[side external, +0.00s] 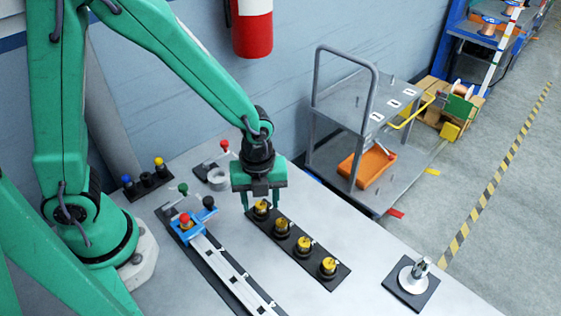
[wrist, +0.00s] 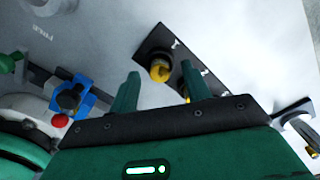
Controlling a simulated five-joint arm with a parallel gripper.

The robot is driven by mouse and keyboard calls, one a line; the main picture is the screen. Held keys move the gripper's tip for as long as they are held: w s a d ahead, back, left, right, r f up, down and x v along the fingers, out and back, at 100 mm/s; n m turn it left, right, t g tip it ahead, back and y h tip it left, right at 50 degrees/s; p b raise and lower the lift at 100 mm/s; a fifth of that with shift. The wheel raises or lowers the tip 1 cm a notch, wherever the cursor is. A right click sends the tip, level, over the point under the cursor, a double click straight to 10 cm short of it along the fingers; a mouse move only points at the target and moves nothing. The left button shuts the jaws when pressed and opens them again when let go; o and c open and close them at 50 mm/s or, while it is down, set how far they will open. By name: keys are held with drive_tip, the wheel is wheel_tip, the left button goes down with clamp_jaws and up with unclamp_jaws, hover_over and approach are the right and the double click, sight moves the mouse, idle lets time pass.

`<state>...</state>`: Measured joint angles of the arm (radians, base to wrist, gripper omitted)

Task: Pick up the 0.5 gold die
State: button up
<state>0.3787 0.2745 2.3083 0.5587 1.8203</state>
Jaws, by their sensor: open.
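Several gold dies stand in a row on a black strip (side external: 290,249) on the grey table; their size labels are too small to read, so I cannot tell which is 0.5. My gripper (side external: 262,206) is open and points down over the far-left end of the row, its fingers either side of the end gold die (side external: 261,209). In the wrist view that die (wrist: 160,68) shows between and beyond the fingertips (wrist: 160,71). Another gold die (wrist: 186,91) is partly hidden by the right finger. No die is held.
A rail fixture with a blue clamp (side external: 188,228) and red and green knobs lies left of the row. A black holder with coloured knobs (side external: 145,180) sits further left. A spindle on a black plate (side external: 412,284) stands at right. Table between row and spindle is clear.

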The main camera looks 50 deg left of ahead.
drive_tip(key=shift+f, duration=0.45)
clamp_jaws()
